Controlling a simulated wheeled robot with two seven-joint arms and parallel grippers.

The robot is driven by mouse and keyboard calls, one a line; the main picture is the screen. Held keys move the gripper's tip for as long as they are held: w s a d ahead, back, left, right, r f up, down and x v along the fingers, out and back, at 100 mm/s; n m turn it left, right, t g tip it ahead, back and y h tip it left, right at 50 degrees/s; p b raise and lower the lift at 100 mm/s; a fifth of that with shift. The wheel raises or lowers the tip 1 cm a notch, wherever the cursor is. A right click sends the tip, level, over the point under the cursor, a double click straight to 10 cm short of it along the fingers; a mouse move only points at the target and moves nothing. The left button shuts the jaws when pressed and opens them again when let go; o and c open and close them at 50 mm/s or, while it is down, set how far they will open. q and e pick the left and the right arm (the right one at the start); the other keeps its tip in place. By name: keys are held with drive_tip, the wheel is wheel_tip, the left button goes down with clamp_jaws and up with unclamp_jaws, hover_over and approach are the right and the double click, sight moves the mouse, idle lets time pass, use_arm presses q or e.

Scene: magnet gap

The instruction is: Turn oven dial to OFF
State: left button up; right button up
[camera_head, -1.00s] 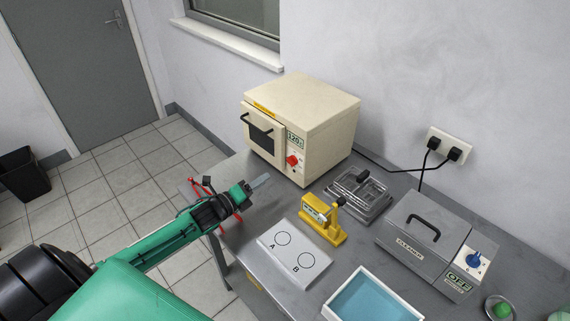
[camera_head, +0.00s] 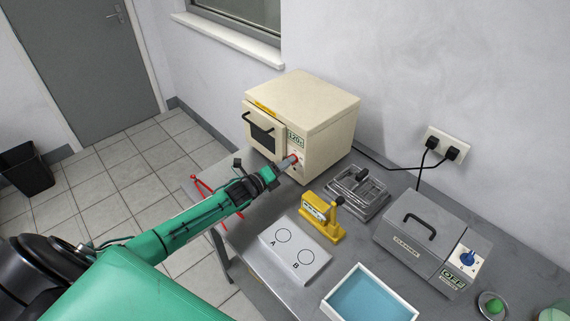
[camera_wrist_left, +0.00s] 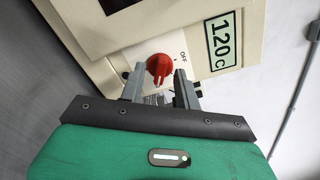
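The cream oven (camera_head: 315,115) stands at the back of the grey bench, with a display reading 120. Its red dial (camera_wrist_left: 159,66) is on the front panel beside an OFF mark, and the display (camera_wrist_left: 223,40) also shows in the left wrist view. In the head view the dial (camera_head: 294,158) is partly covered by my gripper. My left gripper (camera_wrist_left: 160,80) is open, its two fingers apart on either side of the dial, with the tips close to the panel. I cannot tell whether they touch the dial. My right gripper is not in view.
On the bench are a yellow device (camera_head: 323,216), a white plate marked A and B (camera_head: 295,252), a metal fixture (camera_head: 357,193), a grey cleaner box (camera_head: 432,238) and a blue-filled tray (camera_head: 372,300). A red stand (camera_head: 203,188) is left of my arm.

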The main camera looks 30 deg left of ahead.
use_arm(q)
clamp_jaws()
drive_tip(key=shift+n, duration=0.3)
drive_tip(key=n+b, duration=0.2)
drive_tip(key=n, duration=2.1)
drive_tip(key=shift+b, duration=0.4)
drive_tip(key=shift+n, duration=0.3)
